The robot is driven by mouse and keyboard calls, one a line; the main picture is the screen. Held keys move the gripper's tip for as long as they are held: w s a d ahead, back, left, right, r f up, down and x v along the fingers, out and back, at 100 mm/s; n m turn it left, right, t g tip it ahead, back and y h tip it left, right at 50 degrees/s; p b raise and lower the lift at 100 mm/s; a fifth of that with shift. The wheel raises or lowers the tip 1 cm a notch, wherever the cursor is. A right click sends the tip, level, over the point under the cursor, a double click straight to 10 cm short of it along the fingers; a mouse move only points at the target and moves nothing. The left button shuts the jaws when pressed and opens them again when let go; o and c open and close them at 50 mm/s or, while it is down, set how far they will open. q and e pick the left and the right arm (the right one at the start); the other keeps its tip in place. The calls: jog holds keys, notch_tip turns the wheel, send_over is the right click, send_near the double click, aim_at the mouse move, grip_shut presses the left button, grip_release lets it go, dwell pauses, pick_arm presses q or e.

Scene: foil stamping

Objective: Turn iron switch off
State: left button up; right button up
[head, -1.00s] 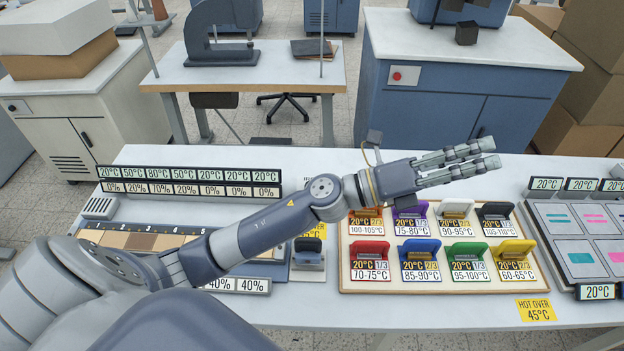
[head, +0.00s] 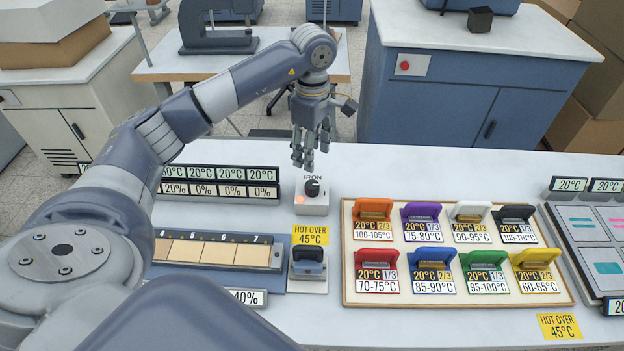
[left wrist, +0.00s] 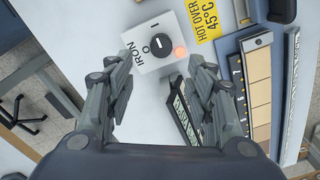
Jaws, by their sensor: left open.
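The iron switch (head: 312,197) is a small white box labelled IRON with a black round knob (head: 312,187). It stands on the white table left of the colored block rack. A lamp on it glows orange-red. In the left wrist view the switch (left wrist: 139,58) lies ahead of the fingers, with I and O marks by the knob and the lamp lit. My left gripper (head: 311,158) points down, open and empty, above and just behind the switch, apart from it. In the left wrist view its fingers (left wrist: 160,82) are spread on either side. My right gripper is out of view.
The iron (head: 307,263) rests on its stand in front of the switch, below a yellow HOT OVER 45°C label (head: 310,236). The rack (head: 450,292) holds several colored blocks to the right. Temperature displays (head: 220,183) stand to the left.

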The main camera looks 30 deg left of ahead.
aim_at(312, 184)
pick_arm(q)
notch_tip(312, 184, down, 9)
jog(key=p, duration=0.3)
jog(key=shift+s+d+f, duration=0.1)
jog(key=shift+s+f, duration=0.05)
jog(key=shift+f, duration=0.6)
jog(key=c, duration=1.1)
